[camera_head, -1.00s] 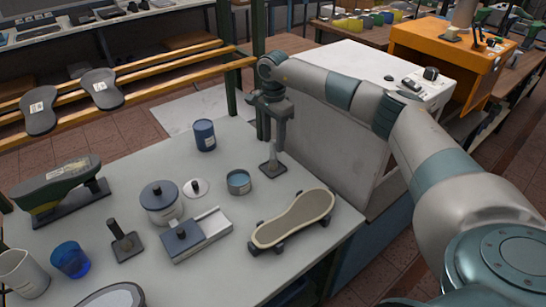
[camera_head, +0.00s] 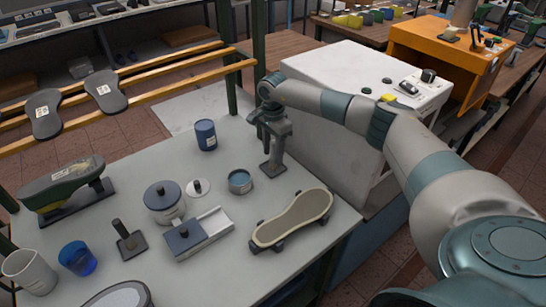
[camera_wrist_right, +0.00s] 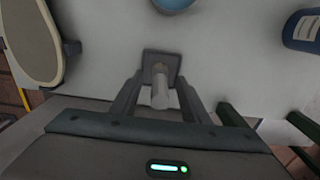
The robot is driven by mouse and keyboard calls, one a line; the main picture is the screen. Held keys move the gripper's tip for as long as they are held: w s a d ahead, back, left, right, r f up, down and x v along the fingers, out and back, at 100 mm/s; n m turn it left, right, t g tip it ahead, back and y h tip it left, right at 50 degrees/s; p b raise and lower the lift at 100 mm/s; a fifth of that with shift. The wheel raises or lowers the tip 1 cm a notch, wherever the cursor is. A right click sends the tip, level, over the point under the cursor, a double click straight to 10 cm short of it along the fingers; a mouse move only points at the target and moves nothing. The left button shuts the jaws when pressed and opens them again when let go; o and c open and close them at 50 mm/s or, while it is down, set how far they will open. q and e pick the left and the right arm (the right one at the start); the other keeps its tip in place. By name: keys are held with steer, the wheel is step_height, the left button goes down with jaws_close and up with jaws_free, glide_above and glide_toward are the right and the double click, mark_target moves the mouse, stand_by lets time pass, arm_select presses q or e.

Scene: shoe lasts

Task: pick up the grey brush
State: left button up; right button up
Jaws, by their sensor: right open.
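The grey brush (camera_wrist_right: 161,88) stands upright in the right wrist view, with a square dark grey base and a pale grey round handle. In the head view its base (camera_head: 272,169) shows near the table's far right part, and the gripper hides most of its handle. My right gripper (camera_head: 272,148) is open and points down over the brush. In the right wrist view its two fingers stand on either side of the handle, with gaps visible. My left gripper is out of view.
A blue-grey round tin (camera_head: 240,181) and a dark blue can (camera_head: 205,134) stand left of the brush. A sole-shaped board (camera_head: 292,218) lies in front. A similar dark handled piece (camera_head: 127,240) stands at left. A white cabinet (camera_head: 335,120) rises behind right.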

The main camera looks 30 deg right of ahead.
mark_target(273, 141)
jaws_close()
steer(key=shift+r, duration=0.5)
step_height(273, 141, up, 4)
steer(key=shift+f+p, duration=0.2)
steer(key=shift+p, duration=0.8)
steer(key=s+d+r+p, duration=0.4)
steer(key=s+d+r, duration=0.2)
steer(key=s, duration=0.3)
steer(key=shift+s+d+r, duration=0.25)
steer(key=shift+s+d, duration=0.05)
steer(key=shift+d, duration=0.05)
